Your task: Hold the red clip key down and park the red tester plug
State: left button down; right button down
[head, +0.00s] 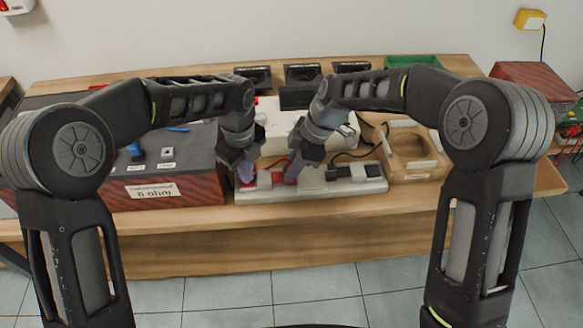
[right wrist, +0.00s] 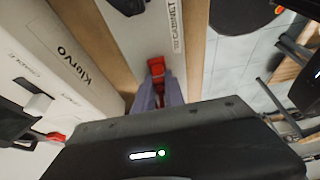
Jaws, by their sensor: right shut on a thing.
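The pale terminal block (head: 315,188) lies along the front of the bench, with red pieces (head: 264,180) at its left part and black ones (head: 358,171) at its right. My left gripper (head: 245,174) points down at the block's left end, close to the red pieces; its jaw gap is hidden. My right gripper (head: 291,174) is down at the block just right of the red pieces. In the right wrist view its purple fingers are shut around a red piece (right wrist: 157,68), apparently the red tester plug, over the pale strip marked CABINET. Its lower end is hidden.
A red-sided box (head: 150,192) marked 8 ohm stands left of the block. A wooden tray (head: 412,172) stands at its right. A white unit marked Klervo (right wrist: 65,70) is close behind. Black boxes (head: 303,74) and a green bin (head: 412,62) line the back.

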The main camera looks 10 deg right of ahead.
pick_arm(q)
jog(key=shift+f, duration=0.1)
pick_arm(e)
jog(key=shift+r, duration=0.6)
dwell(0.7)
jog(key=shift+r, duration=1.65)
pick_arm(q)
jog(key=shift+r, duration=3.1)
